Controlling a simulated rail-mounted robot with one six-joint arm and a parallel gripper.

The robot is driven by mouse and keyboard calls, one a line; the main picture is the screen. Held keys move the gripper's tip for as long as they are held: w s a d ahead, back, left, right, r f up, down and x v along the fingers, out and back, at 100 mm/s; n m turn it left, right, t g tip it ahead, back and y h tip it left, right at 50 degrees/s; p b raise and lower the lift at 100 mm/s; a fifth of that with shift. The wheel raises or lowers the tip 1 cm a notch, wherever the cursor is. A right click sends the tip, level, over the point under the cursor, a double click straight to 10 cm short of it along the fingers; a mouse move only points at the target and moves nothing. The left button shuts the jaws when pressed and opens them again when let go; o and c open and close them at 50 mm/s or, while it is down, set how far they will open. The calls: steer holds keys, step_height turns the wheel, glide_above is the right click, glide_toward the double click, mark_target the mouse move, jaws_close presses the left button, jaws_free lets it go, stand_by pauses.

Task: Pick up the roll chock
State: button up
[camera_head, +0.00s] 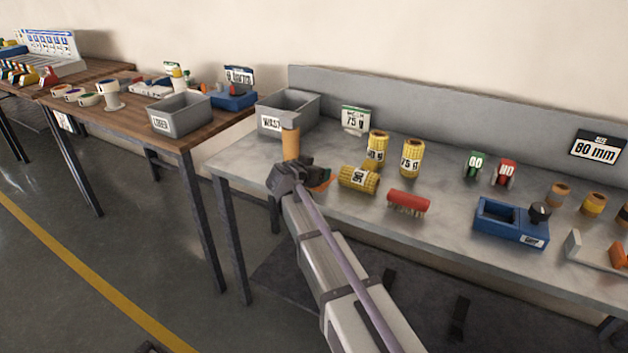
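An orange piece (321,179), likely the roll chock, shows at the right side of my gripper, left of a yellow mesh roll (358,179) lying on its side on the grey bench (260,180). My dark gripper (312,173) is over the left part of the bench, right at the orange piece, and covers part of it. I cannot tell whether the fingers touch or hold the piece, or whether they are open or shut.
Two yellow rolls (376,148) (411,157) stand behind the lying roll. An upright orange-handled tool (291,142) stands behind my gripper, before the grey WASTE bin (299,102). A red brush (408,202) and a blue fixture (511,223) lie to the right.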

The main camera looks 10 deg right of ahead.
steer(key=c, duration=1.1)
steer(key=shift+o, duration=0.2)
steer(key=shift+r, duration=0.15)
